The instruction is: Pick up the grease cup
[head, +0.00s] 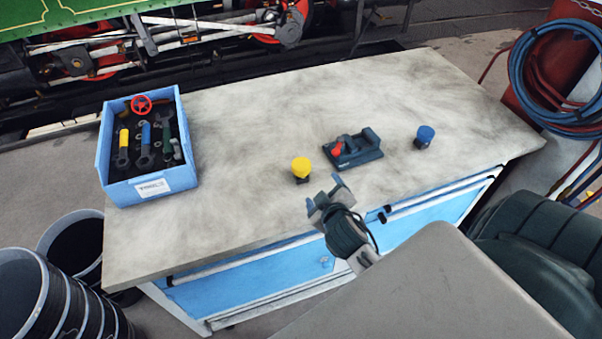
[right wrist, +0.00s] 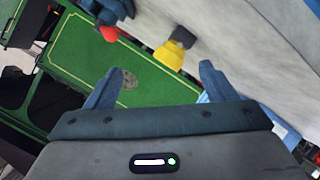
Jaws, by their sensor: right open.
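Two small cups with dark bases stand on the workbench top (head: 245,115). The yellow-topped cup (head: 301,166) stands near the front edge, and the blue-topped cup (head: 425,133) stands farther right. I cannot tell which of them is the grease cup. My right gripper (head: 325,192) is open and empty, just in front of the yellow-topped cup in the head view. In the right wrist view the yellow-topped cup (right wrist: 170,54) shows beyond the open fingers (right wrist: 161,75), apart from them. My left gripper is not in view.
A dark device with a red part (head: 352,149) sits between the cups; it also shows in the right wrist view (right wrist: 109,12). A blue bin (head: 152,187) with tools stands at the bench's left end. Black buckets (head: 50,300) stand at lower left. The bench's back is clear.

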